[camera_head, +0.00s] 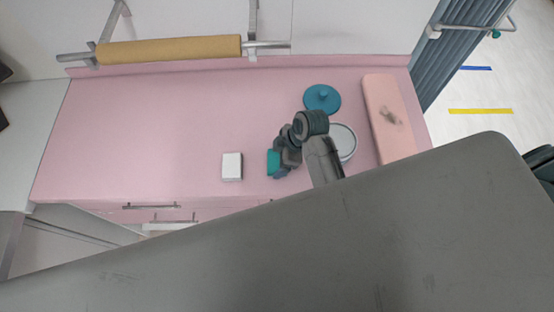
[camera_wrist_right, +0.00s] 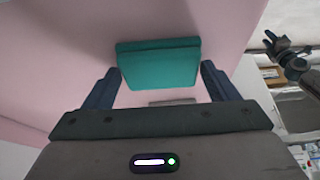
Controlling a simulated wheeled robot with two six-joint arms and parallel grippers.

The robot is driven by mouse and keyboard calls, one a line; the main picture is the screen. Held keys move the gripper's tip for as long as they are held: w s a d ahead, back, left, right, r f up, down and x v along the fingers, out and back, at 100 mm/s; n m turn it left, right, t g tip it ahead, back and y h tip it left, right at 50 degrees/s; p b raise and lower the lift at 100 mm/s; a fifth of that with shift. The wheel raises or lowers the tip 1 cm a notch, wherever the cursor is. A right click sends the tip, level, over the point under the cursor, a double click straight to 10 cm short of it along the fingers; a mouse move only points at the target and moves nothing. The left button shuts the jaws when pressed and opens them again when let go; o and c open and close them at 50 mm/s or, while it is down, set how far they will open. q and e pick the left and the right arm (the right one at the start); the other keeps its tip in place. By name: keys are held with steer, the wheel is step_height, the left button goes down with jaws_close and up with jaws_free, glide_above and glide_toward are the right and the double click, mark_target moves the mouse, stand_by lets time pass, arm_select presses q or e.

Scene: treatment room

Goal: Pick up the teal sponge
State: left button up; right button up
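The teal sponge (camera_head: 272,162) is on the pink counter, partly hidden by my right gripper (camera_head: 281,161). In the right wrist view the sponge (camera_wrist_right: 158,65) sits between the two spread fingers of the right gripper (camera_wrist_right: 160,72). The gripper is open, with a fingertip close to each side of the sponge. I cannot tell whether they touch it. A dark arm end that looks like my left gripper (camera_wrist_right: 274,44) shows small at the right of the right wrist view. Its opening is unclear, and the head view does not show it.
On the pink counter (camera_head: 150,120), a white block (camera_head: 232,167) lies left of the sponge. A blue lid (camera_head: 322,98), a round pale container (camera_head: 343,141) and a pink pad (camera_head: 390,115) are on the right. The counter's left side is clear.

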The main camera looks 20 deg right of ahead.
steer(key=c, duration=0.5)
steer(key=shift+r, duration=0.1)
